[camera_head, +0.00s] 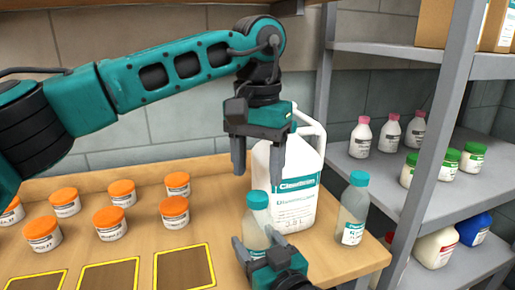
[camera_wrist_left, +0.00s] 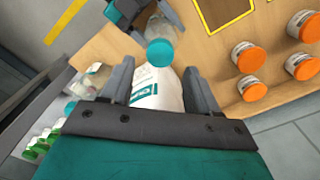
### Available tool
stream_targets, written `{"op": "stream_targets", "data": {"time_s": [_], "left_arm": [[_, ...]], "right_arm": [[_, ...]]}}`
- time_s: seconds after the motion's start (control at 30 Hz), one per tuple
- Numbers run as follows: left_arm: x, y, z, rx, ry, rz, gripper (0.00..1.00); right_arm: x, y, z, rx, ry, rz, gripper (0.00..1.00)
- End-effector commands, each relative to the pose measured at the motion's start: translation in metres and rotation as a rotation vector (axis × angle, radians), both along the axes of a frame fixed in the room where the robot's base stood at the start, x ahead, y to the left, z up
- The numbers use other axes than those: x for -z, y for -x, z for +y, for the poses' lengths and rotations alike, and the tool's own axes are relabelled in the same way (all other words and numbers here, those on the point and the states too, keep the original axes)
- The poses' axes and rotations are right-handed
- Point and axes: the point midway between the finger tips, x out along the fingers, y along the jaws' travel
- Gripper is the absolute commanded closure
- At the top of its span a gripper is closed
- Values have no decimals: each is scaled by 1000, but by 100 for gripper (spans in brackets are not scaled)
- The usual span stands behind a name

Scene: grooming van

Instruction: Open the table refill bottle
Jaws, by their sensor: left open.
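A clear refill bottle (camera_head: 255,232) with a teal cap (camera_head: 257,200) is upright at the table's front. My right gripper (camera_head: 259,243) has its fingers on both sides of the lower body and appears shut on it. My left gripper (camera_head: 258,172) is open and empty, pointing down above the cap. In the left wrist view the teal cap (camera_wrist_left: 160,52) shows just beyond the open fingers (camera_wrist_left: 158,72). The cap is on the bottle. A second clear bottle (camera_head: 351,218) with a teal cap stands on the table to the right.
A large white jug (camera_head: 298,190) stands close behind the held bottle. Several orange-lidded jars (camera_head: 174,211) and yellow-edged dark squares (camera_head: 184,268) are on the table (camera_head: 145,222) to the left. A grey shelf (camera_head: 375,178) with bottles and jars is at right.

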Motion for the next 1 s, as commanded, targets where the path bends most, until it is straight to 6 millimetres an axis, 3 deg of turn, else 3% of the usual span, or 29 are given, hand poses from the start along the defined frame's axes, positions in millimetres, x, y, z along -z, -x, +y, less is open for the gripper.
{"op": "stream_targets", "data": {"time_s": [0.1,0.3,0.7,1.0], "left_arm": [[20,0,1,-2,-2,1,40],[43,0,0,-2,-1,0,40],[50,0,0,-4,0,-1,40],[50,0,0,-4,0,-1,69]], "right_arm": [[1,0,0,0,1,2,100],[1,0,0,0,1,2,100],[1,0,0,0,0,2,100],[1,0,0,0,0,2,100]]}}
